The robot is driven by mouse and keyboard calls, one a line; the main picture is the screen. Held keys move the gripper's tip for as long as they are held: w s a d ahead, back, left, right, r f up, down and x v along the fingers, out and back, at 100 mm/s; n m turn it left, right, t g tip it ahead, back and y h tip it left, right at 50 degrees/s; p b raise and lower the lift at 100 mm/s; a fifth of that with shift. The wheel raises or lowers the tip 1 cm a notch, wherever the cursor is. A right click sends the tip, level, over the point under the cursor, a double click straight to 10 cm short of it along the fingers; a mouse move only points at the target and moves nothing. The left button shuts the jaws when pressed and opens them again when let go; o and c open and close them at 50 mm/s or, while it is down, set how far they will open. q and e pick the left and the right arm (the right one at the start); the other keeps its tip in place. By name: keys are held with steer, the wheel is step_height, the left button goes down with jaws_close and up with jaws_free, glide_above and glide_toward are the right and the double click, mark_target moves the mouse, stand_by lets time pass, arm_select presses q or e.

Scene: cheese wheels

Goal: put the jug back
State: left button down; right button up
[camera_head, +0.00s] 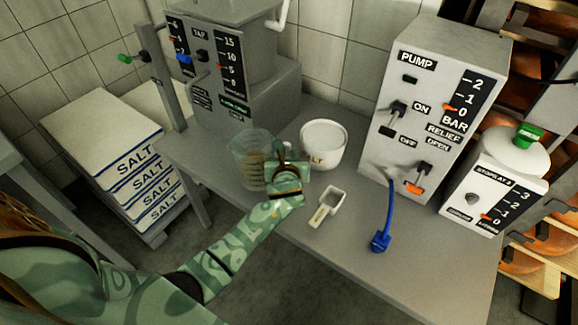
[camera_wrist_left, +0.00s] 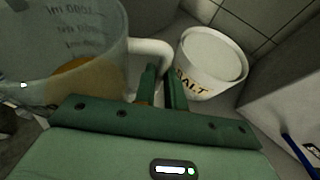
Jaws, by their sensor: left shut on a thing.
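The clear measuring jug (camera_head: 247,160) stands at the left part of the grey table, in front of the grey machine, with some amber content low inside. My left gripper (camera_head: 287,168) is at its right side and hides part of it. In the left wrist view the jug (camera_wrist_left: 70,45) fills the upper left, and its whitish handle (camera_wrist_left: 150,50) reaches toward my left gripper (camera_wrist_left: 164,85), which is shut on the handle. Whether the jug's base touches the table is hard to tell. My right gripper is not in view.
A white salt tub (camera_head: 323,143) stands close right of the jug. A small white scoop (camera_head: 329,206) lies in front. The pump box (camera_head: 430,110) with a blue hose (camera_head: 384,225) is at right. Salt sacks (camera_head: 130,150) are stacked at left. The front right of the table (camera_head: 420,270) is clear.

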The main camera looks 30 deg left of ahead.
arm_select(q)
step_height(320, 180, down, 3)
steer(key=shift+f+b, duration=0.15)
steer(key=shift+b, duration=0.6)
steer(key=shift+r, duration=0.25)
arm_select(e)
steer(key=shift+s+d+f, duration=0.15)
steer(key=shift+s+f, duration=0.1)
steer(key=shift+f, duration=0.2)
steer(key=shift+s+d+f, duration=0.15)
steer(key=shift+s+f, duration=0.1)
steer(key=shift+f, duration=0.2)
arm_select(q)
steer(key=shift+f, duration=0.15)
steer(key=c, duration=1.5)
jaws_free()
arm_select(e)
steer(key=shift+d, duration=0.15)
arm_select(q)
steer(key=p+v, duration=0.5)
steer(key=v, duration=0.7)
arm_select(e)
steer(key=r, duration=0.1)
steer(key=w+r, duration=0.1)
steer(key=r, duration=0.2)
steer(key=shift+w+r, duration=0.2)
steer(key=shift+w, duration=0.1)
